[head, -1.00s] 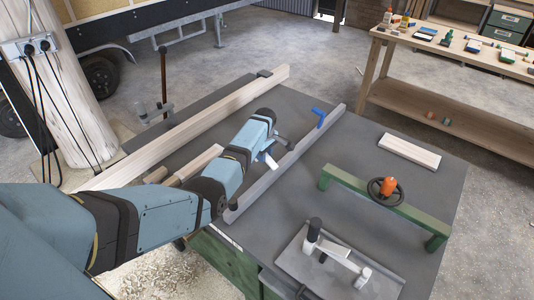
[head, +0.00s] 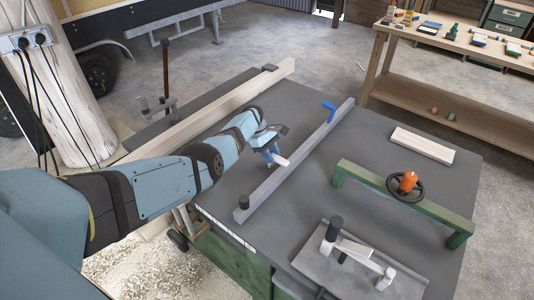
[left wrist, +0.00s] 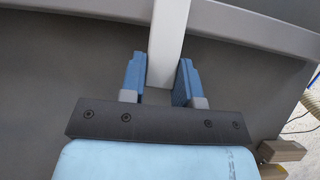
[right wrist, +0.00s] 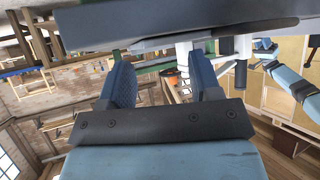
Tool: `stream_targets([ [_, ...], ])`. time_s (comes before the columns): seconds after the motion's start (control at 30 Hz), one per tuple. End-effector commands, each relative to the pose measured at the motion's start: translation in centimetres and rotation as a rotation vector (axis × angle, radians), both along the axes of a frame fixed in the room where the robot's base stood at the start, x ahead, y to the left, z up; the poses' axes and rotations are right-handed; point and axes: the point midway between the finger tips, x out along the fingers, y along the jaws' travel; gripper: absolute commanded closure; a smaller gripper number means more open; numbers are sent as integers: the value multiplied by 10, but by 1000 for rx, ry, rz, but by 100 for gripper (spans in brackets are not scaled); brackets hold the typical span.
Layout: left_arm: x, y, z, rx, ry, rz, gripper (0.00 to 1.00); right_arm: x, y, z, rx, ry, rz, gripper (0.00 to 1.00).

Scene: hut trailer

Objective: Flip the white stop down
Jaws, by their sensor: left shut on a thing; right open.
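The white stop (head: 281,160) is a short pale bar at the near-left side of the long grey fence (head: 305,150), low by the dark tabletop. My left gripper (head: 270,150) is at the stop, its blue fingers around it. In the left wrist view the stop (left wrist: 168,45) runs between the two fingers (left wrist: 160,78), with the fence behind it. Part of the stop and its joint to the fence are hidden. My right gripper (right wrist: 161,78) is open and empty in the right wrist view; it is not in the head view.
A long timber (head: 210,110) lies along the table's left side. A blue lever (head: 329,112) is at the fence's far end. A green bridge (head: 360,180) with an orange-topped handwheel (head: 406,187), a loose board (head: 422,145) and a clamp sled (head: 330,268) occupy the right side.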

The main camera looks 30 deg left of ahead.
Motion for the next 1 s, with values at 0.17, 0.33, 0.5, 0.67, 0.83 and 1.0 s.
stream_targets([
  [0.17,0,-5,-1,-19,3,-1,100,0,-1,-3,-2,3,-2,42],
  [0.33,0,-6,-2,-24,4,-1,100,0,-1,-3,-2,4,-2,42],
  [0.5,0,-6,-2,-25,4,-1,100,0,-1,-3,-2,4,-2,42],
  [0.67,0,-7,-2,-26,4,-1,57,0,-1,-3,-2,3,-2,42],
  [0.83,0,-6,-2,-24,4,-1,45,0,0,-2,-1,2,-1,42],
  [1.0,0,-5,-1,-23,3,0,45,0,0,-1,1,0,1,42],
])
